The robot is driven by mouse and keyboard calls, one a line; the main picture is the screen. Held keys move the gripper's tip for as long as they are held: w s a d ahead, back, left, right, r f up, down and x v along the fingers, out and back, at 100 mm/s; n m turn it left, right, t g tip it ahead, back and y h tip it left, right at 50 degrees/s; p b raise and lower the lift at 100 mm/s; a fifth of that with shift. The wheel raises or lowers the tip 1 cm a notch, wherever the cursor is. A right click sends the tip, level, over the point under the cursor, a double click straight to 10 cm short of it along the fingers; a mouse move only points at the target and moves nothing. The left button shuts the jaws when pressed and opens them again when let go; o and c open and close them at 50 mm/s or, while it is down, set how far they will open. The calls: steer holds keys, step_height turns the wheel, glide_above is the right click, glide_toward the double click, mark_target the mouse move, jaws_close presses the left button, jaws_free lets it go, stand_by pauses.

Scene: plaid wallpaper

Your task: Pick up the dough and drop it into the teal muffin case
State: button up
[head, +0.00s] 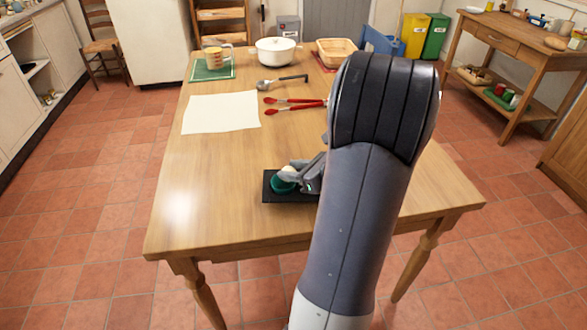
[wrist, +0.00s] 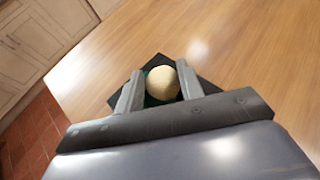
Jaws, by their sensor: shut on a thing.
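The dough is a pale cream ball (wrist: 162,84) between the two fingers of my gripper (wrist: 160,88) in the wrist view. My gripper is shut on it. In the head view the dough (head: 288,173) shows just above the teal muffin case (head: 282,185), with my gripper (head: 291,175) reaching in from the right. The case sits on a dark tray (head: 279,197) near the front of the table. In the wrist view only a little teal shows around the dough. I cannot tell whether the dough touches the case. My arm hides the tray's right end.
On the wooden table (head: 210,218) lie a white sheet (head: 220,113), red tongs (head: 293,101) and a ladle (head: 281,83). A mug (head: 214,57), a white pot (head: 275,51) and a basket (head: 336,53) stand at the back. The table's left front is clear.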

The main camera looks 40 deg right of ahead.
steer(key=o, duration=1)
steer(key=shift+o, duration=0.2)
steer(key=shift+s+r, duration=0.1)
steer(key=p+v, duration=0.1)
steer(key=v, duration=0.9)
steer(key=shift+s+d, duration=0.1)
steer(key=shift+s, duration=0.2)
steer(key=b+x, duration=0.1)
steer(key=x, duration=0.9)
steer(key=shift+w, duration=0.25)
step_height(320, 180, up, 3)
steer(key=p, duration=0.2)
steer(key=shift+w+p, duration=0.15)
steer(key=shift+p, duration=0.25)
steer(key=shift+r+p, duration=0.85)
steer(key=shift+r, duration=0.1)
